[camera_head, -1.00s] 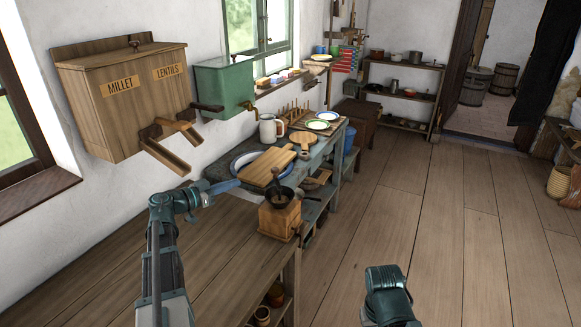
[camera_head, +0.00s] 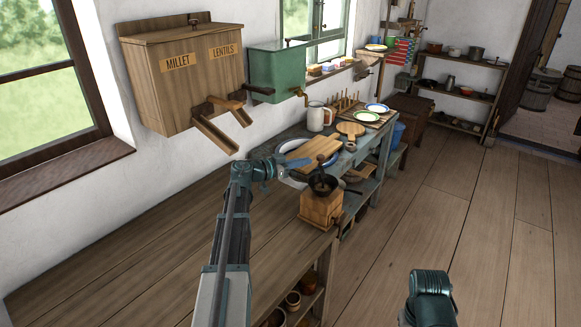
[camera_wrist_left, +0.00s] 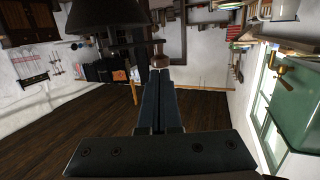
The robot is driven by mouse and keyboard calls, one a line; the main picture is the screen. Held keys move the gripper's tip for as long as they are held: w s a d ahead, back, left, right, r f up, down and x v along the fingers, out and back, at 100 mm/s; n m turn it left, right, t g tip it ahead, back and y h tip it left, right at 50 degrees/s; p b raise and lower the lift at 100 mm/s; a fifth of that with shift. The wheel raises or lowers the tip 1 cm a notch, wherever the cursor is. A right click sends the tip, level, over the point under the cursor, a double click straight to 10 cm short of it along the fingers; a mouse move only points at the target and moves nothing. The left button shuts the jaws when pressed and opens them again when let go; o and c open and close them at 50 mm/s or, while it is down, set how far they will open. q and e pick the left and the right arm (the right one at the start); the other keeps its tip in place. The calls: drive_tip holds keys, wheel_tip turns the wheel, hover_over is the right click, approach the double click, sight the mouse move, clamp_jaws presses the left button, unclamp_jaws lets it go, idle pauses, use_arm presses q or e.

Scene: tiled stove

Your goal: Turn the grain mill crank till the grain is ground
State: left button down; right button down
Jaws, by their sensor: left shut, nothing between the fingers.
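The grain mill (camera_head: 320,208) is a wooden box with a dark bowl-shaped hopper (camera_head: 323,185) on top. It stands at the far right end of the plank bench. Its crank shows as a thin dark piece above the hopper, partly lost against the cutting board. My left gripper (camera_head: 307,161) is shut and empty, just behind and left of the hopper in the head view. In the left wrist view its fingers (camera_wrist_left: 160,75) are together; a small wooden knob (camera_wrist_left: 161,61) shows just beyond the tips, and the dark hopper (camera_wrist_left: 105,18) is at upper left. Contact cannot be told. My right gripper is out of view.
A cutting board (camera_head: 315,150) lies behind the mill on the blue-grey table. A wall bin (camera_head: 185,80) labelled millet and lentils and a green tank (camera_head: 275,72) hang at the back. The bench left of the mill (camera_head: 150,245) is clear. Floor is open at right.

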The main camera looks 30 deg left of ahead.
sight(319, 157)
use_arm(q)
drive_tip(key=shift+x, duration=1.4)
drive_tip(key=shift+w+m+g+h, duration=0.3)
drive_tip(key=shift+m+h, duration=0.2)
drive_tip(key=shift+h, duration=0.2)
drive_tip(key=w+m+g+h, duration=0.1)
drive_tip(key=m+g+h, duration=0.2)
drive_tip(key=w+d+m+g+h, duration=0.1)
drive_tip(key=m+g+h, duration=0.1)
drive_tip(key=shift+w, duration=0.4)
drive_tip(key=shift+s+d+g, duration=0.1)
drive_tip(key=shift+d+g, duration=0.2)
drive_tip(key=shift+d, duration=0.05)
drive_tip(key=shift+x, duration=1.25)
drive_tip(key=shift+d+r, duration=0.2)
drive_tip(key=shift+d, duration=0.05)
drive_tip(key=shift+r, duration=0.1)
